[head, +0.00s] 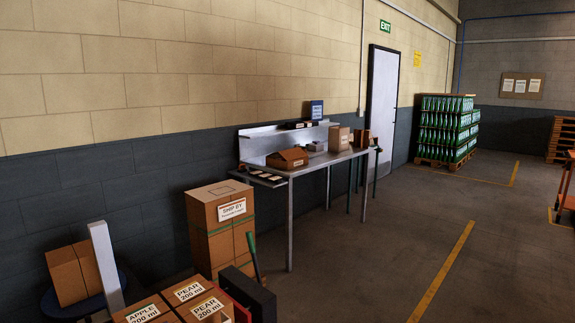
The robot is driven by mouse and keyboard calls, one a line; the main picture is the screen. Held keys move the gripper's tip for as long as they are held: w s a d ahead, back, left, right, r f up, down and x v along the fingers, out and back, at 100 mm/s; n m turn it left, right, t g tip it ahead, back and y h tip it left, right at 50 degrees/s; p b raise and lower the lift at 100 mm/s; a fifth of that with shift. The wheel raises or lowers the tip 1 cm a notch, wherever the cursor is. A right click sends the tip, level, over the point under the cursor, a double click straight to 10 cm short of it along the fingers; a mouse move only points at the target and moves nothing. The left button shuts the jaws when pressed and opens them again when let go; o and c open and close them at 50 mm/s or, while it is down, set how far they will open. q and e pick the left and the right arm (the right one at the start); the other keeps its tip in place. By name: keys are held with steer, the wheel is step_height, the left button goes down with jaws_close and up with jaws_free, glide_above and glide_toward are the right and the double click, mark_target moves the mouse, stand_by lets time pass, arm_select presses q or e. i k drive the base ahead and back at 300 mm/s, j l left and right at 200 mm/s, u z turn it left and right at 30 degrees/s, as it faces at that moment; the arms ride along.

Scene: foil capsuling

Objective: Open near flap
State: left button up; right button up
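No flap can be clearly made out as the near one. A small brown carton (287,158) with a sloped, roof-like top sits on the metal workbench (302,171); its flaps are too small to tell. A tall brown carton (208,225) labelled SHIP BY stands in front of the bench, its top looking shut. Cartons labelled APPLE 200 ml (143,312) and PEAR 200 ml (189,291) are at the bottom edge, cut off below, their visible tops shut. Neither of my grippers shows in the head view.
A tilted brown carton (73,275) is at the lower left beside a white upright post (105,265). A black block (249,293) stands right of the labelled cartons. Green-filled pallet stack (446,129) is at the back.

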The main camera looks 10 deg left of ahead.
mark_target(296, 153)
steer(key=i+z, duration=0.3)
steer(key=i, duration=0.3)
steer(key=i+j+z, duration=0.1)
steer(key=i+z, duration=0.25)
steer(key=i, duration=0.3)
steer(key=i+l, duration=0.15)
steer(key=i, duration=0.6)
steer(key=i+l, duration=0.2)
steer(key=i, duration=0.55)
steer(key=i+l, duration=0.15)
steer(key=i, duration=0.55)
steer(key=i+j+u, duration=0.15)
steer(key=i+u, duration=0.25)
steer(key=i, duration=0.15)
steer(key=i+u, duration=0.35)
steer(key=i, duration=0.25)
steer(key=i+l+u, duration=0.15)
steer(key=i+u, duration=0.25)
steer(key=i, duration=0.15)
steer(key=i+l+u, duration=0.4)
steer(key=i, duration=0.15)
